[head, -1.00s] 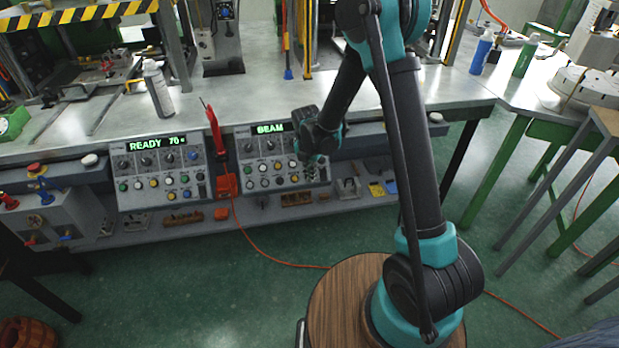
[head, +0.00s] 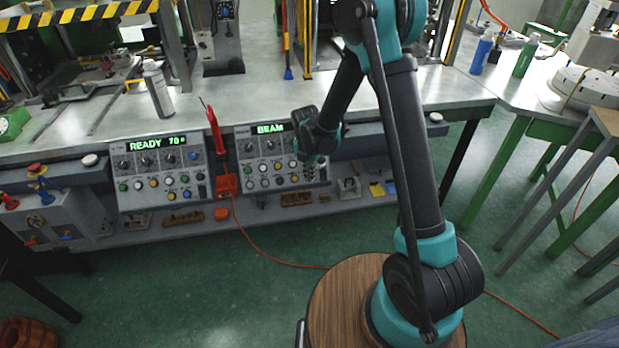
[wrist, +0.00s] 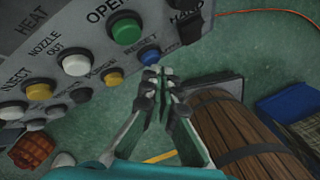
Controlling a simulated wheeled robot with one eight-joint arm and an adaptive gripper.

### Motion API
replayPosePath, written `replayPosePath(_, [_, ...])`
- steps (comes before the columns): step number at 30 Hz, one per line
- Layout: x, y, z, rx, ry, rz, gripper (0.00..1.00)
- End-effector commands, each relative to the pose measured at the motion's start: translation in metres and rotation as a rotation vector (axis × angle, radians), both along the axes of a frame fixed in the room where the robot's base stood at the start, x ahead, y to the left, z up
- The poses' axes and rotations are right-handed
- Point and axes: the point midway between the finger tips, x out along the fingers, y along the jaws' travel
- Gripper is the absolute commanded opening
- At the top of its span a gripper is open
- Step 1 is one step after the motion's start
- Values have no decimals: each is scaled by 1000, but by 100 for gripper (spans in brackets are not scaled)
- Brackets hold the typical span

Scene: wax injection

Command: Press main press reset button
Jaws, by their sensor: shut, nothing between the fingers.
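The blue button (wrist: 149,56) labelled RESET sits at the lower right of a grey control panel (wrist: 108,58) in the wrist view. My gripper (wrist: 160,73) is shut and empty, its tips just below and right of that button in the picture. I cannot tell whether they touch the panel. In the head view my gripper (head: 312,168) is in front of the right part of the panel with the BEAM display (head: 272,129), and hides its buttons there. Another panel with a READY display (head: 155,142) stands to its left.
A yellow button (wrist: 113,77) is left of the blue one, a green OPEN button (wrist: 125,32) above, and a black HAND switch (wrist: 187,27) up right. A wooden barrel (wrist: 225,125) and a blue bin (wrist: 292,112) lie beyond my gripper. A red tool (head: 214,128) stands between the panels.

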Motion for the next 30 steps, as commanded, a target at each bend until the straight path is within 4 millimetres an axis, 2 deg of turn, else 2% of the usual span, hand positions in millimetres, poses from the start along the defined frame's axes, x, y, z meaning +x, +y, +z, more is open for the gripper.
replayPosePath(30, [6,2,-5,0,0,0,0])
